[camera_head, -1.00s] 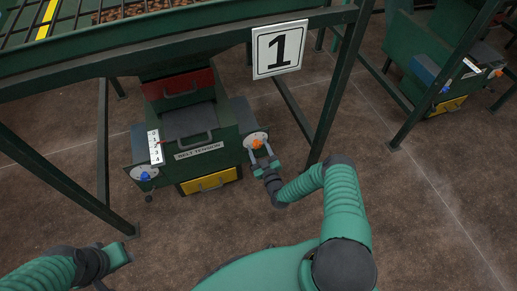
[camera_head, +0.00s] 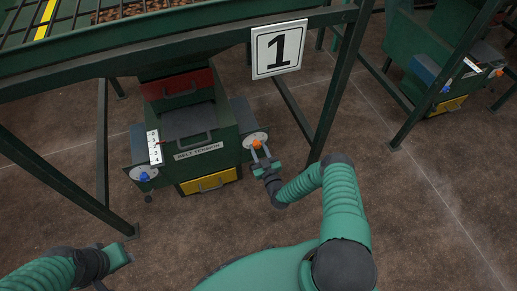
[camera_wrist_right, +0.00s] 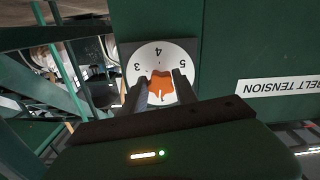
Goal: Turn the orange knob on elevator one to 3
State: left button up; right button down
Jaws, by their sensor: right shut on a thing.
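The orange knob (camera_head: 256,144) sits on a white dial on the right side of the green machine under the sign with a 1 (camera_head: 278,48). In the right wrist view the knob (camera_wrist_right: 160,85) is between my fingers, and the dial (camera_wrist_right: 152,55) shows the numbers 3, 4 and 5; its lower part is hidden. My right gripper (camera_head: 262,157) is shut on the knob; it also shows in the right wrist view (camera_wrist_right: 162,92). I cannot read clearly which number the knob points at. My left gripper (camera_head: 122,256) is at the lower left, away from the machine.
A blue knob (camera_head: 144,176) is on the machine's left side. A yellow drawer (camera_head: 208,181) and a belt tension label (camera_head: 198,151) are on its front. Green frame legs (camera_head: 340,85) stand either side. A similar machine is at the upper right. The floor between is clear.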

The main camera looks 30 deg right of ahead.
jog(key=m, duration=0.5)
jog(key=shift+b, duration=0.3)
jog(key=m+b, duration=0.1)
jog(key=m, duration=0.4)
jog(key=shift+m, duration=0.4)
jog(key=m+b, duration=0.1)
jog(key=m, duration=0.4)
jog(key=shift+s+d, duration=0.1)
jog(key=m+b, duration=0.1)
jog(key=m, duration=0.5)
jog(key=shift+b, duration=0.3)
jog(key=c, duration=1.4)
grip_release()
jog(key=o, duration=0.4)
jog(key=shift+o, duration=0.2)
jog(key=shift+r, duration=0.1)
